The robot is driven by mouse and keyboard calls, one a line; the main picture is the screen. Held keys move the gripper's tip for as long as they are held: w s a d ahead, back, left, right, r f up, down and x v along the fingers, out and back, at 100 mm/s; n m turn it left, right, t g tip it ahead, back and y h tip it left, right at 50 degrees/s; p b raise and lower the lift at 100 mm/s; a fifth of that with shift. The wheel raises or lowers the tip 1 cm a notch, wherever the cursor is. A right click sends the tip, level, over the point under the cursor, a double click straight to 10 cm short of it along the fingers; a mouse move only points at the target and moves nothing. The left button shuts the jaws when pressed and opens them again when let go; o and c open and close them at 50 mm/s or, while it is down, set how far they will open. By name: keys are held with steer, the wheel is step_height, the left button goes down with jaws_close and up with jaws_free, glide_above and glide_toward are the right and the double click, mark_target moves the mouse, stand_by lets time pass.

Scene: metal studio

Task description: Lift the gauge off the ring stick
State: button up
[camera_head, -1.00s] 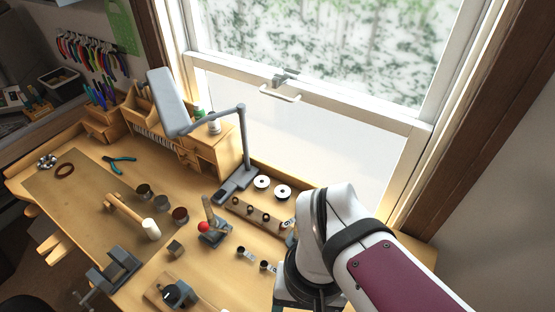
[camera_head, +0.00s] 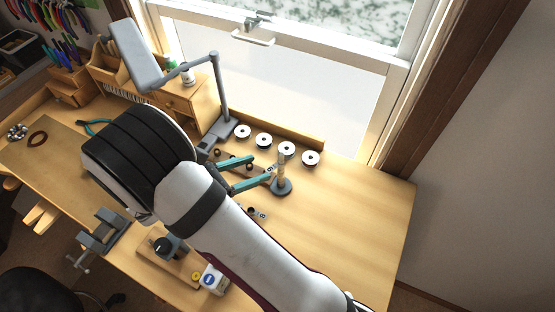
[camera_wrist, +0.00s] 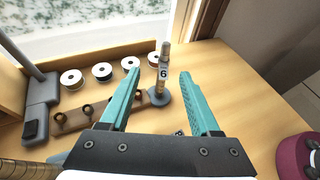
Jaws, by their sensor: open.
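The ring stick (camera_head: 282,170) stands upright on a round dark base at the right of the rack of rings. In the wrist view the ring stick (camera_wrist: 164,50) shows between my fingers. The gauge (camera_wrist: 163,73), a small pale tag marked 6, sits on the stick partway up; its ring is too small to make out. My gripper (camera_head: 262,167) is open, with two teal fingers pointing toward the stick. The stick appears just beyond the fingertips, without visible contact. In the wrist view my gripper (camera_wrist: 158,71) spans either side of the gauge.
White spools (camera_head: 264,141) stand in a row behind the stick. A wooden rack with rings (camera_wrist: 88,113) lies left of it. The lamp post (camera_head: 220,90) rises farther left. The bench to the right is clear.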

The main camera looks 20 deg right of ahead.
mark_target(277, 164)
steer(key=x, duration=0.5)
steer(key=shift+s+d+f, duration=0.2)
steer(key=shift+d+f, duration=0.1)
steer(key=shift+d, duration=0.1)
jaws_close()
